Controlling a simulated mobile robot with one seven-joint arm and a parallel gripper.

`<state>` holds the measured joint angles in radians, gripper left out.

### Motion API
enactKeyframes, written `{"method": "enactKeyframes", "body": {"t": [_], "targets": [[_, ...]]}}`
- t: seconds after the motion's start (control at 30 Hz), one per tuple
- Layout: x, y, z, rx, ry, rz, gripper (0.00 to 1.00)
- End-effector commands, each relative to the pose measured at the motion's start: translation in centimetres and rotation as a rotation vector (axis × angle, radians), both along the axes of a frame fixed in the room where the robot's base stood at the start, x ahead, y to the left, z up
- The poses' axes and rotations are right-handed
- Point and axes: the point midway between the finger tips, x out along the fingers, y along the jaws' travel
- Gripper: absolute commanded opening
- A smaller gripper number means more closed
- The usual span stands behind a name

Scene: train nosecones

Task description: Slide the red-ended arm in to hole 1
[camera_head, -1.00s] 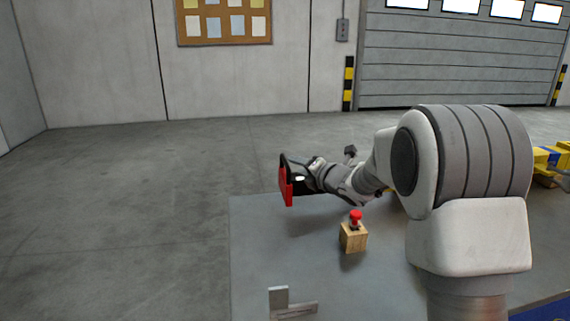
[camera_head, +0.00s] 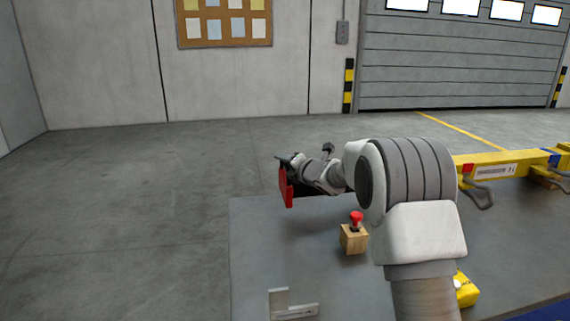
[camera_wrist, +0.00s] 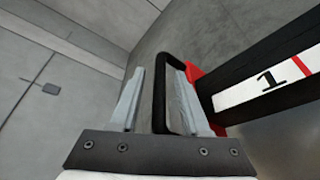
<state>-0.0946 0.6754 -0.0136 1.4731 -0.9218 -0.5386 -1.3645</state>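The red-ended arm (camera_head: 286,187) shows as a red plate at the left of my gripper, held up above the far left part of the table. In the wrist view its black bar (camera_wrist: 240,83) with a white label reading "1" and a red stripe runs off to the right. Its black loop handle (camera_wrist: 160,95) lies between the two fingers of my gripper (camera_wrist: 155,88). No hole marked 1 is recognisable; my arm hides part of the table.
A wooden block with a red button (camera_head: 355,236) stands on the grey table (camera_head: 255,250). A grey angled bracket (camera_head: 290,305) lies nearer. A yellow beam (camera_head: 510,165) with blue and red marks is at the right. A yellow piece (camera_head: 465,290) shows beside my arm.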

Motion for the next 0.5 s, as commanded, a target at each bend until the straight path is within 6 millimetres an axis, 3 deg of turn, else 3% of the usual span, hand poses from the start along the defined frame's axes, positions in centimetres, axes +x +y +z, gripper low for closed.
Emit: {"method": "enactKeyframes", "body": {"t": [0.03,0.23,0.5], "targets": [[0.0,-0.01,0.01,0.0,0.0,0.0,0.36],[-0.02,-0.03,0.02,0.0,0.0,0.0,0.0],[-0.02,-0.03,0.02,0.0,0.0,0.0,0.0]]}}
